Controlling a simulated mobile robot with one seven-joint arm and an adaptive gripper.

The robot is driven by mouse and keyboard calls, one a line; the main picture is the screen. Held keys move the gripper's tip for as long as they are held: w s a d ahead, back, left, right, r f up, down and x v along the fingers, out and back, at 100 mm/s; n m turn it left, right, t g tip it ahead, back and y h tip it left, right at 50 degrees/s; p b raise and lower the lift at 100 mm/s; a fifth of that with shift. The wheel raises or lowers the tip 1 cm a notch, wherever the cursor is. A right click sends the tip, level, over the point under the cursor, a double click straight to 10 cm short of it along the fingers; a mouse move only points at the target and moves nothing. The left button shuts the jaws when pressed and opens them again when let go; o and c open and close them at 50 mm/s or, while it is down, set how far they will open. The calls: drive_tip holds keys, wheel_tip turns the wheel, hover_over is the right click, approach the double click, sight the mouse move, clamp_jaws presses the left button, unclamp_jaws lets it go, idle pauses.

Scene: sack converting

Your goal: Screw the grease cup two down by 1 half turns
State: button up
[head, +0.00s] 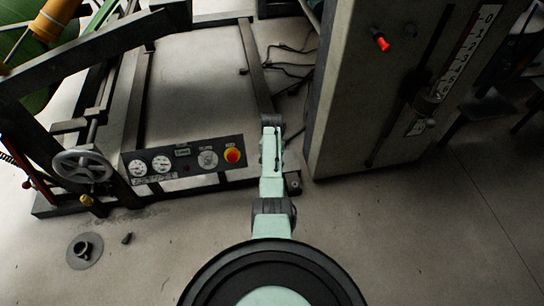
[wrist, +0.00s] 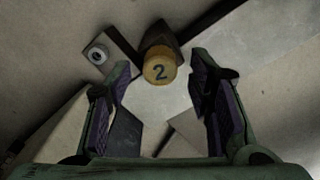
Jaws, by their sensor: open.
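Grease cup two (wrist: 160,68) is a yellow round cap marked with a black 2, seen nearly end-on in the upper middle of the wrist view. It sits against a dark brown mount (wrist: 159,38). My gripper (wrist: 162,84) is open, with one purple-padded finger on each side of the picture. The cup shows between and beyond the fingertips, with a gap on both sides, and neither finger appears to touch it. In the head view my arm reaches up the middle towards the machine frame; I cannot make out the cup or the fingers there.
A pale plate with a round fitting (wrist: 97,54) lies left of the cup. The head view shows a control panel (head: 187,159), a handwheel (head: 82,165) with a small yellow knob (head: 87,201) below it, and a tall grey cabinet (head: 350,110) at right.

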wheel_tip(320, 180, up, 11)
idle(0.3)
drive_tip(key=shift+f, duration=0.1)
